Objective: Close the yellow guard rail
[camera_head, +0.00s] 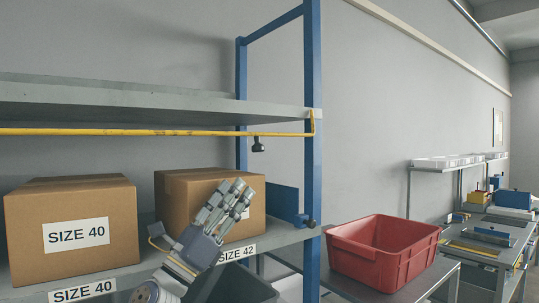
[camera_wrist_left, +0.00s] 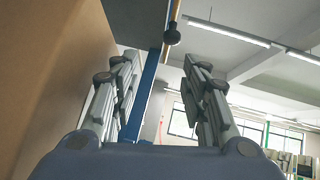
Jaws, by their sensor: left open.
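The yellow guard rail (camera_head: 150,132) runs level along the front of the upper shelf, above the boxes, and bends at its right end by the blue post. A black knob (camera_head: 258,145) hangs below it. In the left wrist view, part of the yellow rail (camera_wrist_left: 175,14) and the black knob (camera_wrist_left: 172,36) show at the top, beyond the fingertips. My left gripper (camera_head: 241,188) is open and empty, pointing up in front of the right-hand box, below the knob and apart from it. Its two fingers stand apart in the wrist view (camera_wrist_left: 164,68). My right gripper is not in view.
Two cardboard boxes, a left one labelled SIZE 40 (camera_head: 25,225) and a right one (camera_head: 172,200), stand on the lower shelf. A red bin (camera_head: 370,262) stands right of the rack. A dark bin (camera_head: 240,290) sits below my gripper.

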